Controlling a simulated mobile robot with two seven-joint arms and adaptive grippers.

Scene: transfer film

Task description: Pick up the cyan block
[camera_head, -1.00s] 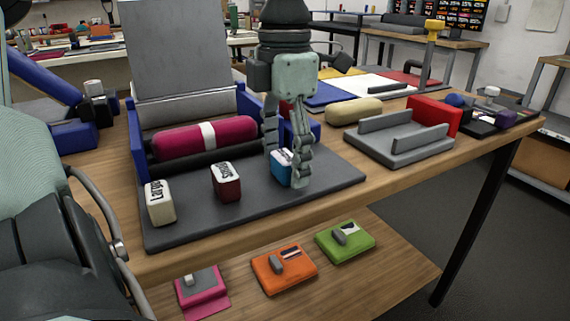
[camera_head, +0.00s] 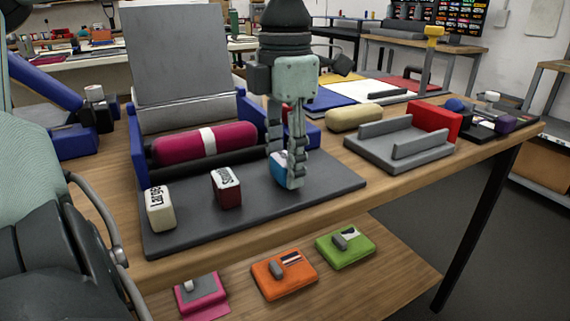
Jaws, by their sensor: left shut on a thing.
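The cyan block (camera_head: 279,172) has a white top and stands at the right end of a row of blocks on a dark grey mat (camera_head: 330,188). My left gripper (camera_head: 286,172) points down from above and is shut on the cyan block. Its fingers hide much of the block. I cannot tell whether the block is clear of the mat. My right gripper is not in view.
A dark red block (camera_head: 227,190) and a cream block (camera_head: 160,212) stand to the left on the mat. Behind them is a crimson roll (camera_head: 180,147) in a blue-sided holder. A grey tray (camera_head: 390,155) lies to the right.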

